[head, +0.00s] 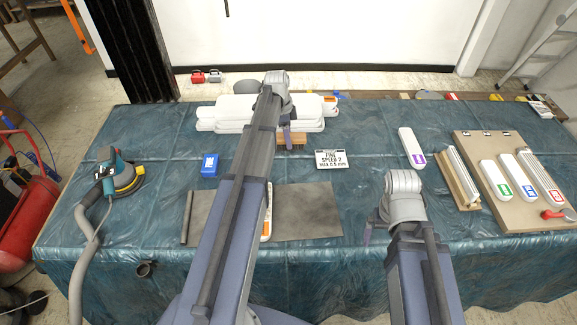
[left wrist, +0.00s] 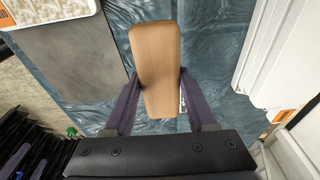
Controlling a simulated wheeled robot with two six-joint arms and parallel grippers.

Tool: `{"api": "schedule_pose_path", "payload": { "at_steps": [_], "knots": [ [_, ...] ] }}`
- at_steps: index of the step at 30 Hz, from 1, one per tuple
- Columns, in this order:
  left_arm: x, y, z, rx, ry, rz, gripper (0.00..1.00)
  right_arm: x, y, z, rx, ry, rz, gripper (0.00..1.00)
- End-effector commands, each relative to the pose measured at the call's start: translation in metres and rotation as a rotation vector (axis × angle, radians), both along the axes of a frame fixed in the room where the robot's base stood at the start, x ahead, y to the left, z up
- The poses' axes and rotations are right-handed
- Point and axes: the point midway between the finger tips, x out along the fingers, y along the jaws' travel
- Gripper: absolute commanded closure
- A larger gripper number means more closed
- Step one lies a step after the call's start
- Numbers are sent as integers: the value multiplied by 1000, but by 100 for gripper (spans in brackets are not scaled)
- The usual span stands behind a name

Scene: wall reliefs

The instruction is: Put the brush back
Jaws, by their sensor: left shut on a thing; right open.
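The brush appears as a plain wooden block (left wrist: 157,50) with rounded corners in the left wrist view. It also shows in the head view (head: 293,142), partly behind my left gripper, in front of the white stack. My left gripper (left wrist: 158,88) is shut on the block, one dark finger at each long side. It also shows in the head view (head: 287,137). Bristles are not visible. I cannot tell whether the block touches the table. My right gripper (head: 377,221) is open and empty over the front right of the table.
A teal plastic sheet covers the table (head: 365,195). White stacked pieces (head: 215,118) lie at the back. A sign card (head: 331,159), blue box (head: 209,165), grey sheet (head: 308,212), sander (head: 120,180), purple-marked white piece (head: 411,147) and board of labelled pieces (head: 478,150) lie around.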

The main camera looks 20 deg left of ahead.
Motion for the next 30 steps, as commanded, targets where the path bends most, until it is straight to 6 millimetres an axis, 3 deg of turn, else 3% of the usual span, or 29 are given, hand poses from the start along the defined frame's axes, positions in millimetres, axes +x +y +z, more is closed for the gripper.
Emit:
{"api": "schedule_pose_path", "payload": {
  "at_steps": [7, 17, 25, 30],
  "knots": [
    [0, 0, -13, 0, 0, 0, 95, 0, 0, -13, 0, 0, 0, 0],
    [0, -1, -61, 0, 0, -1, 95, 0, 0, -61, 0, 0, 0, 0],
    [0, -1, -65, 0, 0, -1, 95, 0, 0, -65, 0, 0, 0, 0],
    [0, -1, -81, 0, 0, -1, 95, 0, 0, -81, 0, 0, 0, 0]
  ]
}}
